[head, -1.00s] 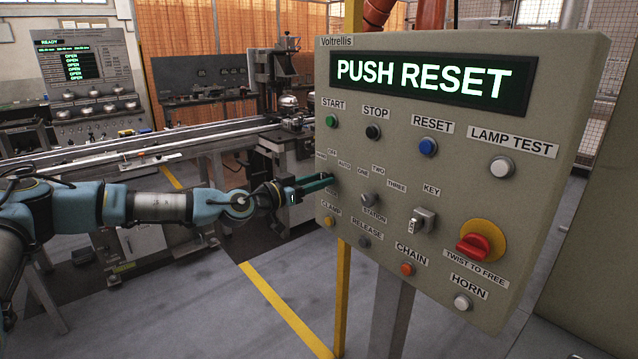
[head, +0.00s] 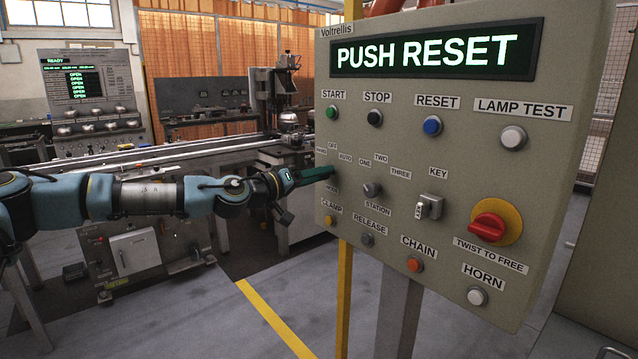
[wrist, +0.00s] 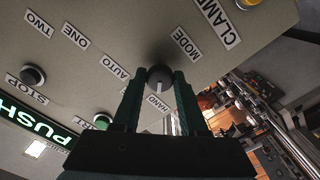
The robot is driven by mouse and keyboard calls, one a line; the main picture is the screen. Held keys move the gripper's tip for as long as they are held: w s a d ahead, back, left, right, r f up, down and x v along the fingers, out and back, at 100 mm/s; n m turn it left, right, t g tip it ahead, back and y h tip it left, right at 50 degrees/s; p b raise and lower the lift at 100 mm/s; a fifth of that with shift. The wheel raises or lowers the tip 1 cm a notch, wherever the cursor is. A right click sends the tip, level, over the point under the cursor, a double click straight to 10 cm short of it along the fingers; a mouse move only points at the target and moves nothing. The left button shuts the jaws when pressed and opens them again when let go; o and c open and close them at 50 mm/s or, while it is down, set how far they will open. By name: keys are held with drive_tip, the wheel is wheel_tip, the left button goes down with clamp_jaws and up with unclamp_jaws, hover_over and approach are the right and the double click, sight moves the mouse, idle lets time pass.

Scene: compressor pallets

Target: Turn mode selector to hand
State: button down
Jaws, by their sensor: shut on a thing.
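The mode selector (wrist: 160,76) is a round dark knob with a pale pointer line, on the grey panel. In the wrist view its pointer line is toward the HAND label (wrist: 158,103), with the OFF and AUTO (wrist: 114,67) labels to the left and the MODE label (wrist: 187,43) above right. My gripper (head: 331,172) reaches the panel's left edge from the left. Its two dark green fingers are shut on the knob, one on each side, as the wrist view shows. In the head view the fingers hide the knob.
The control panel (head: 585,60) displays PUSH RESET. The station selector (head: 372,190) and the clamp button (head: 329,220) are close to my gripper. A key switch (head: 429,207) and red emergency stop (head: 490,227) are farther right. A yellow post (head: 344,290) stands below.

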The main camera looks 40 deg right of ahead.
drive_tip(key=shift+n, duration=0.4)
drive_tip(key=shift+c, duration=2.3)
unclamp_jaws()
drive_tip(key=a, duration=1.1)
drive_tip(key=shift+w, duration=0.35)
drive_tip(key=shift+d+f, duration=0.1)
drive_tip(key=shift+f, duration=0.05)
